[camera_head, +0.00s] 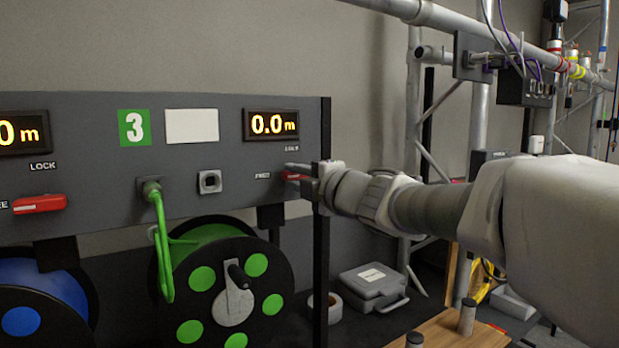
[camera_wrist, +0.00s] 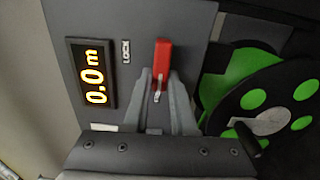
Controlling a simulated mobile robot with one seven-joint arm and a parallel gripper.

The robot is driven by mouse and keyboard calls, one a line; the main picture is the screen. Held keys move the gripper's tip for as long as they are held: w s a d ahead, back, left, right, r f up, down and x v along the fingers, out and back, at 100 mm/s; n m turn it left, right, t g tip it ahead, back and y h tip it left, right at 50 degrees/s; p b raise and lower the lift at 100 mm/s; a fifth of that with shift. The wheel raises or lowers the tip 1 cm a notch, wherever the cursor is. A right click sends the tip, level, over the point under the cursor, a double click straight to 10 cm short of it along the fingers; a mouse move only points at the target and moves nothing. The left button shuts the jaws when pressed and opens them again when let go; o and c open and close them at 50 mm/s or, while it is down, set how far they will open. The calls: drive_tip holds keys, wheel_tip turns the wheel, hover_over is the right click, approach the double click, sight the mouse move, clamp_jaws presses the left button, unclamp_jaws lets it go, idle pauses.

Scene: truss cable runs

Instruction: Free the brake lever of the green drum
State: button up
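The green drum (camera_head: 208,258) hangs below the grey panel marked 3, and it also shows at the right in the wrist view (camera_wrist: 285,115). In the head view only a short piece of the red lever (camera_head: 291,176) shows beside my gripper (camera_head: 312,176). In the wrist view the fingers of my gripper (camera_wrist: 163,82) stand on either side of the lever, close against it, and look shut on it. The FREE label (camera_head: 263,175) is left of the lever.
A display (camera_head: 271,124) above the lever reads 0.0 m. A green cable (camera_head: 160,240) hangs from a panel socket. A blue drum (camera_head: 45,290) with its own red lever (camera_head: 38,204) is at left. A dark post (camera_head: 323,230) stands at the panel's right edge.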

drive_tip(key=o, duration=0.4)
drive_tip(key=shift+c, duration=0.2)
drive_tip(key=p+v, duration=0.2)
drive_tip(key=v, duration=1.5)
drive_tip(key=shift+d, duration=0.2)
drive_tip(key=shift+s, duration=0.15)
